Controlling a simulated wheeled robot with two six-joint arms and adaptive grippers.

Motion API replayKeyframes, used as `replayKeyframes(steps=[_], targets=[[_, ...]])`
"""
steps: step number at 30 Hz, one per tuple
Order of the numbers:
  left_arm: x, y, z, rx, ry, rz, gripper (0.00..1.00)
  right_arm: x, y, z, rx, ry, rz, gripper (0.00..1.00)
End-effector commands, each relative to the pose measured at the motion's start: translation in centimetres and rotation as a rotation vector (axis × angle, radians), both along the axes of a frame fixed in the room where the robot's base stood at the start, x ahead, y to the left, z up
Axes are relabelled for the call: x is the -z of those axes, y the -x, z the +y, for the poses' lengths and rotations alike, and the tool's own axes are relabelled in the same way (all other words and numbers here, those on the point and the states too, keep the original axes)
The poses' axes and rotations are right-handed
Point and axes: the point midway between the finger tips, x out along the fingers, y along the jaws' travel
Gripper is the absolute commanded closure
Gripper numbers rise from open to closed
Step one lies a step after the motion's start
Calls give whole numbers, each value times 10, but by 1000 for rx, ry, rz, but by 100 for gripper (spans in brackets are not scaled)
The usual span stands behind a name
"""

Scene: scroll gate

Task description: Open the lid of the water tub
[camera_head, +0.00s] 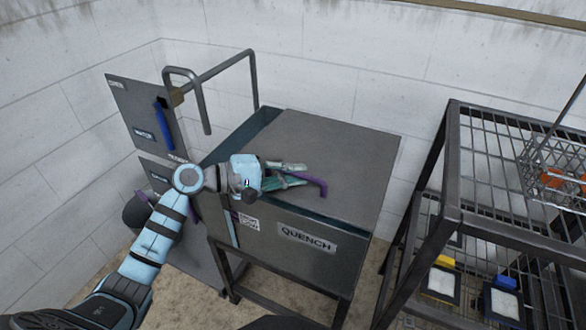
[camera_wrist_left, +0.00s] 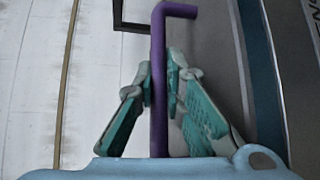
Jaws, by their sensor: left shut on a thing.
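The water tub (camera_head: 275,250) is a grey box on a dark stand, with a QUENCH label on its front. Its flat grey lid (camera_head: 340,150) lies over most of the top; a teal strip of the tub shows along the left edge. A bent purple handle (camera_head: 318,184) shows over the lid's front part. My left gripper (camera_head: 297,175) reaches in from the left and is shut on this handle. In the left wrist view the purple bar (camera_wrist_left: 158,110) runs between the two teal fingers. My right gripper is not in view.
A grey panel (camera_head: 135,110) with a blue lever (camera_head: 164,123) and a bent grey pipe (camera_head: 222,68) stand left of and behind the tub. A dark wire rack (camera_head: 480,165) with a basket (camera_head: 555,165) stands close on the right. A white wall is behind.

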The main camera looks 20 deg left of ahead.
Motion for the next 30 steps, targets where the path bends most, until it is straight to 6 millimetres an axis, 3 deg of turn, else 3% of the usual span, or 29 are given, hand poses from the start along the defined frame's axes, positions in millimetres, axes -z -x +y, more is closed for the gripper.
replayKeyframes(steps=[1,6,15,21,30], targets=[[-25,-3,0,-2,3,17,100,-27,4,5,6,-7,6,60],[-62,-12,-1,-2,-3,115,100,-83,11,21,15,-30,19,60],[-128,-41,-3,-1,-15,318,100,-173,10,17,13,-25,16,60],[-156,-65,-5,-1,-24,441,100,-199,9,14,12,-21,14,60],[-174,-85,-6,-1,-31,534,100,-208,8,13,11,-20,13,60]])
